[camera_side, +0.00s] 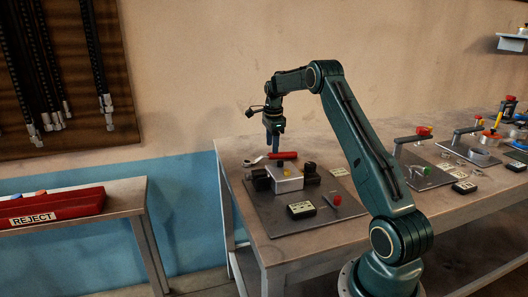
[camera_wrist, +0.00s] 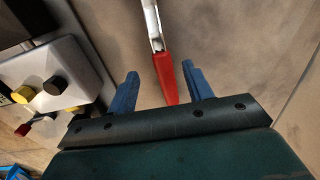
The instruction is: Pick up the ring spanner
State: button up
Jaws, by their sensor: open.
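A tool with a red handle (camera_side: 284,155) and a pale metal shaft (camera_side: 255,161) lies near the back left of the bench; I take it for the ring spanner, though no ring end shows clearly. In the wrist view its red handle (camera_wrist: 166,78) points down into the gap between my fingers, and its shaft runs out of the top of the picture. My gripper (camera_side: 275,146) is over the tool, pointing down. In the wrist view my gripper (camera_wrist: 160,80) is open, with one blue finger on each side of the handle, apart from it.
A pale block with dark clamps (camera_side: 288,184) stands on a grey plate just in front of the tool; in the wrist view the block (camera_wrist: 55,75) is close on the left. A black labelled box (camera_side: 301,210) and a red knob (camera_side: 335,200) are nearer.

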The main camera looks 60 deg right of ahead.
aim_at(271, 154)
jog(key=shift+f, duration=0.1)
jog(key=shift+w+d+f, duration=0.1)
jog(key=shift+w+f, duration=0.05)
jog(key=shift+f, duration=1.1)
jog(key=shift+w+d+f, duration=0.1)
jog(key=shift+f, duration=1.15)
grip_shut()
